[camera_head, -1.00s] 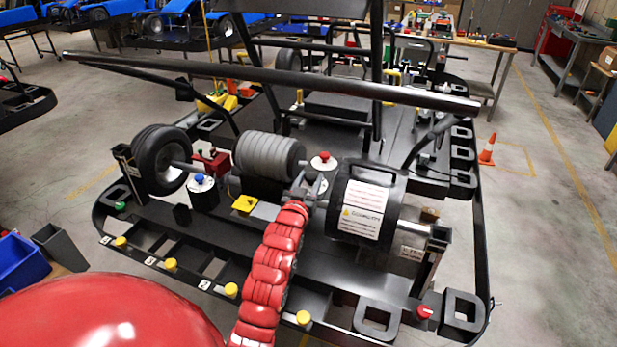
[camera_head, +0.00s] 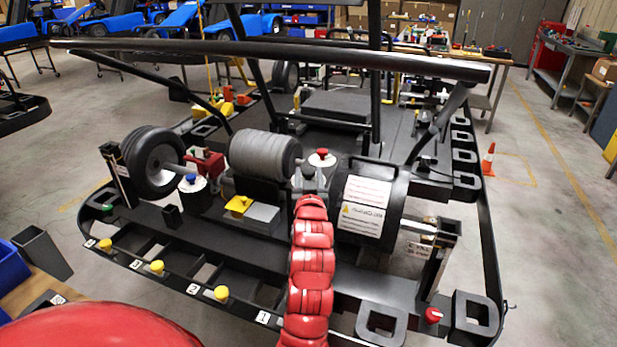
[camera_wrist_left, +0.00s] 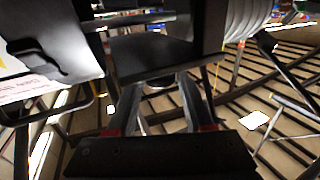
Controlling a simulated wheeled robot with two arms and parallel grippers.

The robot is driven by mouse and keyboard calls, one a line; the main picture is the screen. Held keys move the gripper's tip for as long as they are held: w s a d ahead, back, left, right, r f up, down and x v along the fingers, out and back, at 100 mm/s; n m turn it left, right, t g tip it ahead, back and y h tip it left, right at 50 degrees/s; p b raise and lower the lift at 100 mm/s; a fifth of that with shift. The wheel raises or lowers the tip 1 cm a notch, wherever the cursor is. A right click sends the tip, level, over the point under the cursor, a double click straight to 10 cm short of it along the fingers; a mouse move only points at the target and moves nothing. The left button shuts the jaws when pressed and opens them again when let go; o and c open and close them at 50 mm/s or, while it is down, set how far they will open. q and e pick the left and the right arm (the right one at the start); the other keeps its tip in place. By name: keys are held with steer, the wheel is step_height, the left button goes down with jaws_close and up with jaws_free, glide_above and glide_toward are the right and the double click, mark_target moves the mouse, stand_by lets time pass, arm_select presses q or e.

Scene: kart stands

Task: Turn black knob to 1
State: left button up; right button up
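Number labels 1 (camera_head: 263,317), 2 (camera_head: 193,289), 3 (camera_head: 136,264) and 4 (camera_head: 90,243) run along the kart stand's near rail, with yellow knobs (camera_head: 221,293) beside some of them. A small black piece (camera_head: 172,216) stands behind the rail at left; I cannot tell if it is the black knob. My left gripper (camera_head: 309,178) is over the middle of the stand, between the grey ribbed cylinder and the black drum. My right gripper is out of view.
The grey ribbed cylinder (camera_head: 262,155) and black drum (camera_head: 402,212) flank my left gripper. A long black bar (camera_head: 280,52) crosses above the stand. A red knob (camera_head: 433,315) is at front right. An orange cone (camera_head: 488,160) stands on open floor at right.

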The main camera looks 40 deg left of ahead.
arm_select(q)
steer(key=shift+o, duration=1.3)
steer(key=p+v, duration=0.9)
steer(key=v, duration=0.8)
steer(key=shift+s+d, duration=0.15)
